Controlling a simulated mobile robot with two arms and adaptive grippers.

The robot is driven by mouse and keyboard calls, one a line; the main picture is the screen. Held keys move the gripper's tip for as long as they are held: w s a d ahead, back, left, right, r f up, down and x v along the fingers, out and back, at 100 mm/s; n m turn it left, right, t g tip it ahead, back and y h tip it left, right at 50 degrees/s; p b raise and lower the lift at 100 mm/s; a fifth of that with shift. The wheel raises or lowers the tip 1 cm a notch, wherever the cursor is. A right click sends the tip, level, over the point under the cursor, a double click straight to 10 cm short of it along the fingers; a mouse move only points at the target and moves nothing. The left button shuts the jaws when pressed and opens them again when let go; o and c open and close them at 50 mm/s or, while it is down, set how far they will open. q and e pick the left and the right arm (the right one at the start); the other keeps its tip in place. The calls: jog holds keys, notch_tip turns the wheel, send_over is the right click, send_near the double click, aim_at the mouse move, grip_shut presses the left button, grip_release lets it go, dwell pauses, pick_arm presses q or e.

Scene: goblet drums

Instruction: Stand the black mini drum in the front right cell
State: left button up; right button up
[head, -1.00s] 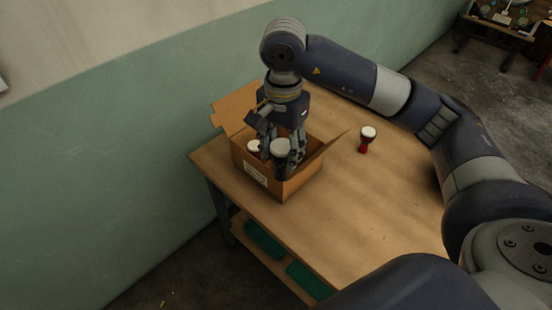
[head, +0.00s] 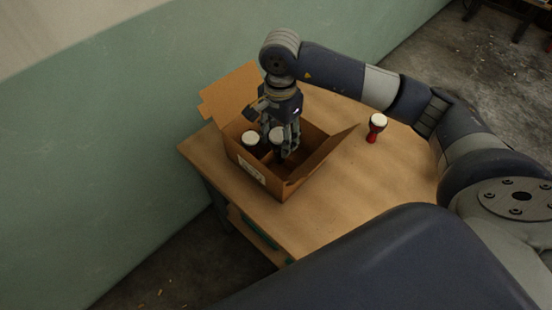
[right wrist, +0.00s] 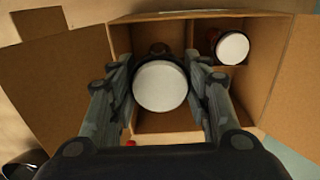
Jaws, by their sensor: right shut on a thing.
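My right gripper (head: 281,146) reaches down into the open cardboard box (head: 301,182) and is shut on a drum with a round white head (head: 278,134). In the right wrist view this held drum (right wrist: 160,86) is upright between the two fingers, seen from above. Its body is mostly hidden, so its colour and whether it touches the box floor cannot be told. A second white-topped drum (head: 249,139) stands in a cell to the left of the held one; it also shows in the right wrist view (right wrist: 233,47). My left gripper is out of view.
A red drum with a white head (head: 377,126) stands on the wooden table (head: 340,185), right of the box. The box flaps stand open, and dividers split its inside. The green wall (head: 100,150) is close behind the table. The table right of the box is mostly clear.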

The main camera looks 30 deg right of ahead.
aim_at(279, 155)
notch_tip(279, 155, down, 3)
jog(key=shift+d+f+p, duration=0.1)
jog(key=shift+f+p, duration=0.05)
jog(key=shift+p, duration=0.4)
notch_tip(279, 155, down, 3)
jog(key=shift+f+p, duration=0.1)
jog(key=shift+p, duration=0.25)
jog(key=shift+f, duration=0.35)
notch_tip(279, 155, down, 3)
jog(key=shift+f+p, duration=0.1)
jog(key=shift+p, duration=0.45)
jog(key=shift+f+b, duration=0.15)
jog(key=shift+b, duration=0.15)
jog(key=o, duration=1.1)
jog(key=shift+c, duration=0.2)
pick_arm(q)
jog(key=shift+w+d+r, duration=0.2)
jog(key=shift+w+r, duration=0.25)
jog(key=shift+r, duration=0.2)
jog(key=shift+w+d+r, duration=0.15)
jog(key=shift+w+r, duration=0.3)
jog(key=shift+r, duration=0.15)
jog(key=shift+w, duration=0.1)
